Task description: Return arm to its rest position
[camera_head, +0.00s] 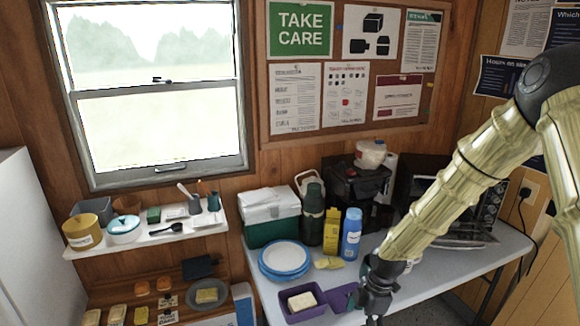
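My arm reaches in from the upper right and slopes down over the table (410,283). My gripper (374,314) is at its lower end, pointing down near the table's front edge. It is just right of a flat purple piece (342,299) that looks like a lid. I cannot tell whether it touches this piece. The fingers are small and dark, and their opening is not clear. An open purple box (285,296) with a pale block (302,301) in it stands left of the lid.
Blue-and-white plates (285,258), a green-and-white cooler (270,217), a dark flask (312,212), a yellow carton (331,232) and a blue bottle (351,233) stand behind. A coffee machine (357,185) is at the back. A loaded shelf (150,238) is at left. The table's front right looks clear.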

